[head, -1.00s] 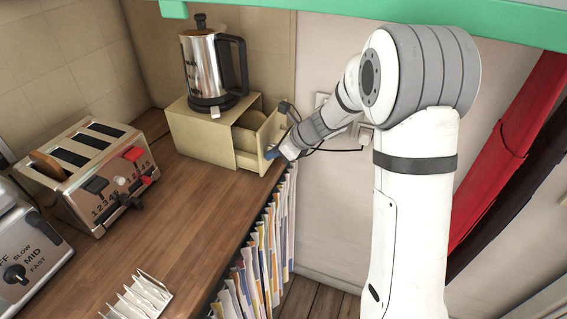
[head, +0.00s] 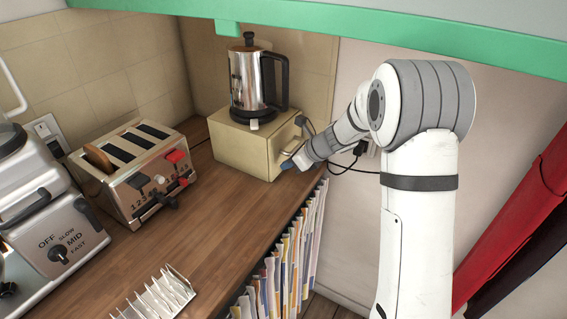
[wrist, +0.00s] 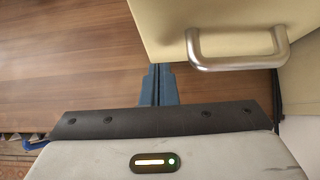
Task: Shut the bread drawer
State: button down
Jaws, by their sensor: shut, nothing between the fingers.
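The bread drawer (head: 283,150) is in the cream box (head: 238,150) under the kettle. In the head view its front sits close against the box, with no opening or bread visible. Part of the front is hidden by my wrist. In the wrist view the cream drawer front (wrist: 165,22) and its metal bar handle (wrist: 240,64) are at the upper right. My gripper (head: 287,165) is shut and empty, low beside the drawer front. In the wrist view its blue fingers (wrist: 158,82) are together, left of the handle; I cannot tell whether they touch the front.
A steel kettle (head: 258,82) stands on the box. A toaster (head: 130,170) with bread in one slot and a grey appliance (head: 65,235) stand at left. A white rack (head: 158,298) is in front. Files (head: 290,255) line the counter's right side. A green shelf edge (head: 340,42) runs overhead.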

jog(key=s+d+f+b+v, duration=0.1)
jog(key=v, duration=1)
jog(key=s+d+r+n+h, duration=0.1)
jog(key=s+d+n+h, duration=0.1)
jog(key=s+n, duration=0.6)
jog(key=s+d+n+h, duration=0.3)
jog(key=s+n, duration=0.5)
jog(key=s, duration=0.4)
jog(key=s+d+r+n+g+h, duration=0.1)
jog(key=s+d+n+h, duration=0.1)
jog(key=s+n, duration=0.5)
jog(key=s, duration=0.3)
jog(key=shift+d+r+n+h, duration=0.3)
jog(key=shift+d+n+h, duration=0.05)
jog(key=shift+n+h, duration=0.05)
